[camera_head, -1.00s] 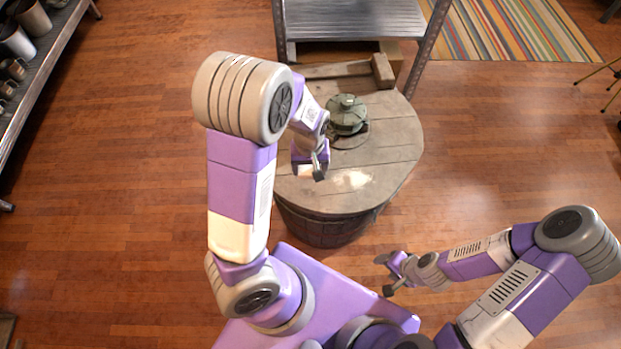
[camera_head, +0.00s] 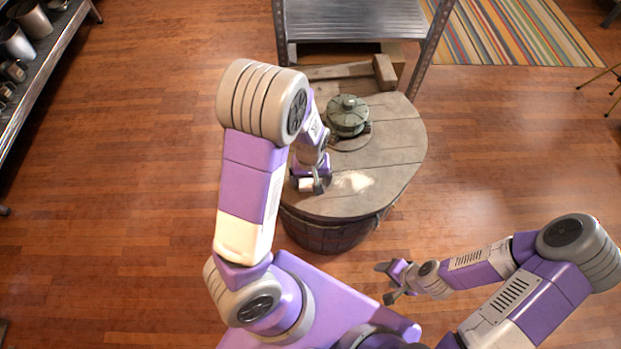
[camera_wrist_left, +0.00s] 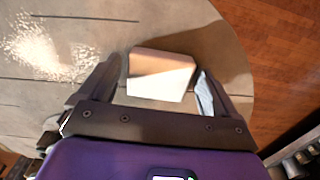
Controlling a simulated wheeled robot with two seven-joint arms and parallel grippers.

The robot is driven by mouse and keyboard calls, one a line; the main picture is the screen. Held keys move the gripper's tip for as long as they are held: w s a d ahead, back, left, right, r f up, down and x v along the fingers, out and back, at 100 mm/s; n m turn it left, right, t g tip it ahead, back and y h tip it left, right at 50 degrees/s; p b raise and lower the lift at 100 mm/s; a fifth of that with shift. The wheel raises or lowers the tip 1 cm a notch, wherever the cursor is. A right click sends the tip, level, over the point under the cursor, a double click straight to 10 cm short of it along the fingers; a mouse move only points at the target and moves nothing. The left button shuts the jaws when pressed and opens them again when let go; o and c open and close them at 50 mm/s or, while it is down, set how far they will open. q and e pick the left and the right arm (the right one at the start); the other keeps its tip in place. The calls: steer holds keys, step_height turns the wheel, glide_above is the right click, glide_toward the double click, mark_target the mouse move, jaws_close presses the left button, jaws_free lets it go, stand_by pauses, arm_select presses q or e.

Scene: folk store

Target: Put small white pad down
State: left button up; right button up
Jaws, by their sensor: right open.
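The small white pad (camera_wrist_left: 160,75) lies on the round wooden barrel top (camera_head: 395,150), near its front left edge; in the head view it is a pale patch (camera_head: 305,184) at the left gripper. My left gripper (camera_wrist_left: 160,88) is around the pad, one finger on each side. Narrow gaps show between pad and fingers, so it looks open. The pad's underside is hidden. My right gripper (camera_head: 385,283) is open and empty, low in front of the barrel.
A green round metal object (camera_head: 348,116) stands on the barrel top behind the left gripper. A white powdery patch (camera_head: 353,182) lies right of the gripper. A metal shelf (camera_head: 355,18) stands behind, and another shelf (camera_head: 50,70) holds pots at left.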

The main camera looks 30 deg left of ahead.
mark_target(310, 182)
arm_select(q)
steer(key=shift+o, duration=0.2)
steer(key=shift+r, duration=0.15)
step_height(310, 182, up, 12)
steer(key=p, duration=0.6)
